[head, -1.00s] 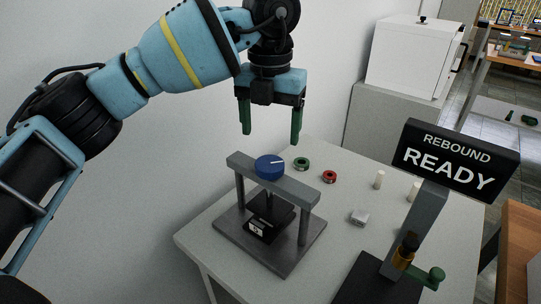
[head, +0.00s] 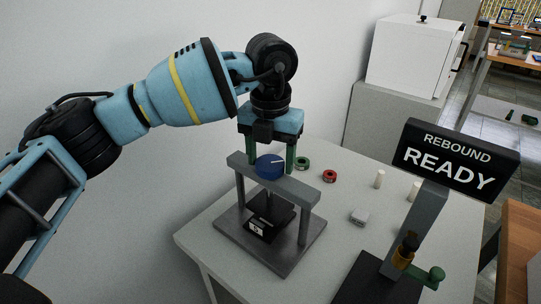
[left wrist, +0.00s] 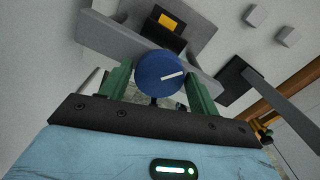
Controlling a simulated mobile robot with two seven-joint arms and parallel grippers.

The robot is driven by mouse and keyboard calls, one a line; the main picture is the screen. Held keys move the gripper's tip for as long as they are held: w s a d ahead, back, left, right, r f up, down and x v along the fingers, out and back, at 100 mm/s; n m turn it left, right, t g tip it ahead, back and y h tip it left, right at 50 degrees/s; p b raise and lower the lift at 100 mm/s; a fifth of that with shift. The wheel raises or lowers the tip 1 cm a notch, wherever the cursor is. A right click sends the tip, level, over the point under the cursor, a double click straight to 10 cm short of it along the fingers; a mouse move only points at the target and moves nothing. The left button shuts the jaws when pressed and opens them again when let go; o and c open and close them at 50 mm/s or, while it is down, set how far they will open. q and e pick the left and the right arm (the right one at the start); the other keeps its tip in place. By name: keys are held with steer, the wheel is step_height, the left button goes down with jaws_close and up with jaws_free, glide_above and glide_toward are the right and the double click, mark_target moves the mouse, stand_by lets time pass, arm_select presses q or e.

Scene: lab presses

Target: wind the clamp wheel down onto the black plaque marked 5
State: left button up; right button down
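The blue clamp wheel (head: 270,167) with a white pointer line sits on the grey crossbeam (head: 300,190) of a small press. Under the beam, the black plaque (head: 256,231) with a white label reading 5 lies on the press's grey base. My left gripper (head: 266,152) points down at the wheel, open, a finger to either side. In the left wrist view the wheel (left wrist: 160,76) shows between the green fingers, with visible gaps; I cannot tell whether either finger touches it. The gap between wheel spindle and plaque is hard to judge. My right gripper is not in view.
Green (head: 302,163) and red (head: 329,176) rings lie behind the press. A sign reading REBOUND READY (head: 455,158) rises above another device at the right front. A wall closes the left.

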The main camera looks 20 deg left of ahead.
arm_select(q)
steer(key=c, duration=0.6)
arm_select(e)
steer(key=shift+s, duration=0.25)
arm_select(q)
steer(key=shift+m, duration=0.3)
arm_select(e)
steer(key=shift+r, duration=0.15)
